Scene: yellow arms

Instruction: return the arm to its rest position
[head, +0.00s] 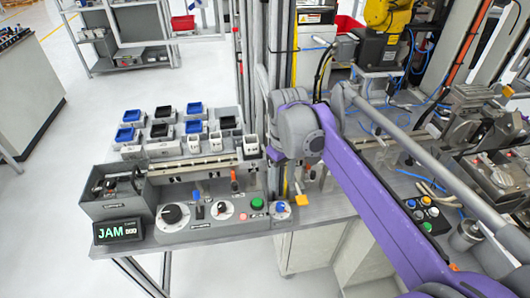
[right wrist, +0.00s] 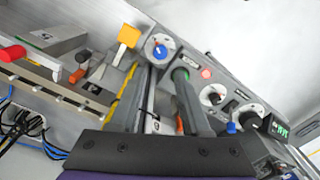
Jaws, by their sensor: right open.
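My right arm, purple and grey, comes in from the right in the head view and reaches over the workbench. Its gripper (head: 283,178) is near the right end of the grey control panel, partly hidden by the wrist. In the right wrist view the two grey fingers of this gripper (right wrist: 163,88) stand apart with nothing held between them. The panel's knobs and a yellow-orange tab lie beyond and beside the fingers. I cannot tell whether the fingers touch the panel. My left arm and gripper are not in view.
The control panel (head: 222,229) has dials, a green button and levers. A display (head: 119,231) reads JAM beside a grey bin (head: 116,209). Blue and black parts sit in holders behind. Posts rise close to my right wrist.

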